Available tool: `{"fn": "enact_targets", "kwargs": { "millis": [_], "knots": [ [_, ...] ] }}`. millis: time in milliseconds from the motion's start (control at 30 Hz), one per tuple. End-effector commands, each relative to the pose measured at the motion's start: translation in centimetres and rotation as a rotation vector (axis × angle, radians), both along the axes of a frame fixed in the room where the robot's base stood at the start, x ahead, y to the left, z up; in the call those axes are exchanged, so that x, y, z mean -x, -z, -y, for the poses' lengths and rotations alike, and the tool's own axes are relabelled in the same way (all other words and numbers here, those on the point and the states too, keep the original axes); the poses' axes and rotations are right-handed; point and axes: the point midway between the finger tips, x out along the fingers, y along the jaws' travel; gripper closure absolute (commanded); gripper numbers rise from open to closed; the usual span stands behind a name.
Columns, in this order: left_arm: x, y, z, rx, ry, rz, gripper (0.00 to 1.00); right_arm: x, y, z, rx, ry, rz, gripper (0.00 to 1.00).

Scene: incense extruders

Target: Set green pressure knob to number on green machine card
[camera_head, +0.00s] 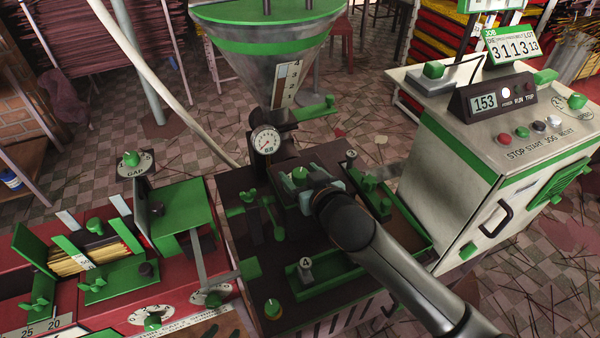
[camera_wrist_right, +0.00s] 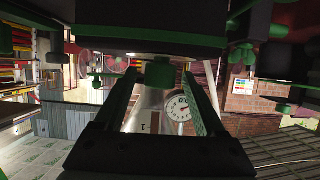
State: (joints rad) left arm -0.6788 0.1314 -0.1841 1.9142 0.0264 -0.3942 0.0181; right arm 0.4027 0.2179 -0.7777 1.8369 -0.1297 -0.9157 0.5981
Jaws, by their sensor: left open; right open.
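The green machine is a dark-topped unit with a hopper above it and a round dial gauge (camera_head: 266,141). A small green knob (camera_head: 300,174) sits on its top, below and right of the gauge. My right gripper (camera_head: 314,184) is open at this knob. In the right wrist view a green knob (camera_wrist_right: 159,73) shows between the spread fingers (camera_wrist_right: 160,88); I cannot tell whether they touch it. The gauge shows there too (camera_wrist_right: 179,107). My left gripper is not in view.
The control box (camera_head: 470,150) has a display reading 153 and several buttons. The hopper (camera_head: 268,50) rises behind the gripper. A red bench (camera_head: 60,285) with green clamps and sticks is at left. Small numbered posts (camera_head: 305,264) stand near my right arm.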

Motion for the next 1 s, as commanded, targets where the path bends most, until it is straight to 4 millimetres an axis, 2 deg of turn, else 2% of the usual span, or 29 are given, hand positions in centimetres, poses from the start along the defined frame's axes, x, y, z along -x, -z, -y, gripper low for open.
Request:
{"fn": "enact_targets", "kwargs": {
  "millis": [367,400,1000],
  "knots": [
    [0.00,0.03,0.00,0.000,0.000,0.000,0.50,-0.49,0.16,-0.23,-0.002,-0.001,0.000,0.28],
    [0.00,0.03,0.00,0.000,0.000,0.000,0.50,-0.48,0.16,-0.23,-0.001,-0.001,0.001,0.30],
    [0.00,0.03,0.00,0.000,0.000,0.000,0.50,-0.45,0.19,-0.20,0.000,-0.001,0.000,0.97]
  ]
}}
